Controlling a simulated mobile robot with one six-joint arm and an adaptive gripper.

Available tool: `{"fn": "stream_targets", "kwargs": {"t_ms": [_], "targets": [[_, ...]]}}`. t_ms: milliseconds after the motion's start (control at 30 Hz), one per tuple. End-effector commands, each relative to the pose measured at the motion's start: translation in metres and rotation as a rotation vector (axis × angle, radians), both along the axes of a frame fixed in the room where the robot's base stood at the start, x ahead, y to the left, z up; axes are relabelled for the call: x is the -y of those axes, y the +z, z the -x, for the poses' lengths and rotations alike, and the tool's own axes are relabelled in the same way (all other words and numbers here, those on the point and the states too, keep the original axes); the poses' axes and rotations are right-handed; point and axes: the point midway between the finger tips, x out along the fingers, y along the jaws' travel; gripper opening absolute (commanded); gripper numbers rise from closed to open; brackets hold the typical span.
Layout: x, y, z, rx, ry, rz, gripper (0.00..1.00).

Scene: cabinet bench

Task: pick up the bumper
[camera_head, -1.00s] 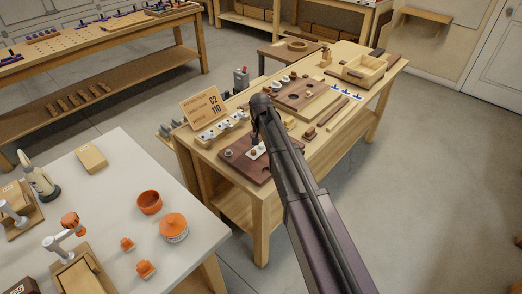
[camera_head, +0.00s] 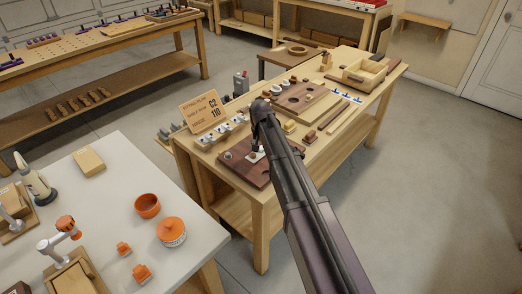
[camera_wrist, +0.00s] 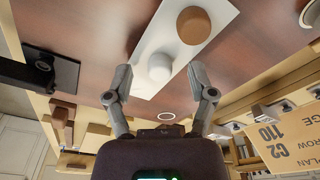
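A white strip (camera_wrist: 178,40) lies on a dark brown board and carries a round whitish piece (camera_wrist: 159,67) and a round brown piece (camera_wrist: 193,25). I cannot tell for sure which of them is the bumper. My gripper (camera_wrist: 160,78) is open and empty in the wrist view, its two fingers on either side of the whitish piece, with a gap visible on both sides. In the head view my arm partly hides the strip, and the dark board (camera_head: 232,168) shows around it at the near end of the bench.
A sign (camera_head: 204,111) stands at the bench's left edge, close to my gripper, with several grey pieces beside it. A board with round holes (camera_head: 305,98) and a wooden box (camera_head: 364,72) are farther back. A white table (camera_head: 105,205) with orange parts stands at the left.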

Motion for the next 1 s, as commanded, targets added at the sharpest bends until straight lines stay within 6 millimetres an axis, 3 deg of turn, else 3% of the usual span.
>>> {"fn": "stream_targets", "kwargs": {"t_ms": [33, 200, 233, 700, 1000], "targets": [[0.000, 0.000, 0.000, 0.000, 0.000, 0.000, 0.54], [0.000, 0.000, 0.000, 0.000, 0.000, 0.000, 0.18], [0.000, 0.000, 0.000, 0.000, 0.000, 0.000, 0.15], [0.000, 0.001, 0.000, 0.000, 0.000, 0.000, 0.14], [0.001, 0.014, 0.000, 0.000, -0.001, 0.000, 0.14]]}}
